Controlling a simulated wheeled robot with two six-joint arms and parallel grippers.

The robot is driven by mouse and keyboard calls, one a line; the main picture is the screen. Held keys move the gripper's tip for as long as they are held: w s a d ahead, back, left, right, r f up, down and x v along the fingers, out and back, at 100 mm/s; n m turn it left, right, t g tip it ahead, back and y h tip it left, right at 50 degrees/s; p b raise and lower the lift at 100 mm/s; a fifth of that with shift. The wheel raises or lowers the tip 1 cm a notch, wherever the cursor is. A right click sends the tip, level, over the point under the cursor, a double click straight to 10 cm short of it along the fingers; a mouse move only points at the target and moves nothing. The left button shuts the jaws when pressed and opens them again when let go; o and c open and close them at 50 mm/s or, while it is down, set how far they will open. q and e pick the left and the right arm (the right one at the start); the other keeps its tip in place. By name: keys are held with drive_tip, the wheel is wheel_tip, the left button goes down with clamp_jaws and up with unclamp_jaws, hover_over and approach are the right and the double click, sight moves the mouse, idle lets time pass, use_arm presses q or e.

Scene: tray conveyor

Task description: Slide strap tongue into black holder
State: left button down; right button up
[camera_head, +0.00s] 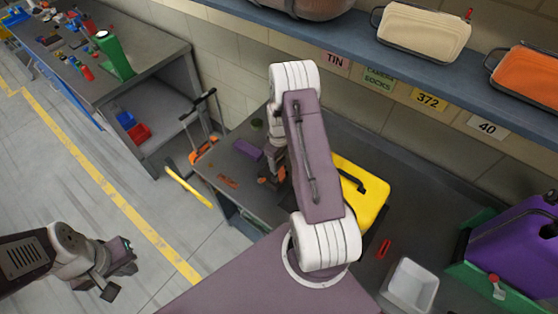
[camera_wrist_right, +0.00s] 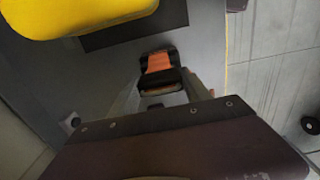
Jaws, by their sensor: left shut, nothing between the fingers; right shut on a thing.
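In the head view my right gripper (camera_head: 273,176) is low over the dark table, partly hidden behind my arm. In the right wrist view an orange strap piece (camera_wrist_right: 158,63) shows at my right gripper (camera_wrist_right: 161,70), framed by black parts. I take it as what the gripper is shut on. I cannot tell the black holder apart from the black fingers there, nor whether the tongue is inside it. My left gripper (camera_head: 122,268) is shut and empty over the floor at the lower left, away from the table.
A yellow case (camera_head: 372,190) lies beside my right arm. A purple block (camera_head: 247,149) and a small orange-brown piece (camera_head: 228,182) lie on the table's left part. A white tray (camera_head: 410,288) and a green stand (camera_head: 474,268) are at the right. A shelf (camera_head: 350,37) runs above.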

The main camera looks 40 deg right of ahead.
sight(279, 165)
drive_tip(key=shift+f+b, duration=1.1)
drive_tip(key=shift+f, duration=0.45)
drive_tip(key=o, duration=1.5)
drive_tip(key=shift+r, duration=0.1)
drive_tip(key=shift+r, duration=0.3)
wheel_tip(279, 165, up, 8)
drive_tip(key=shift+r+b, duration=0.25)
drive_tip(key=shift+b, duration=0.85)
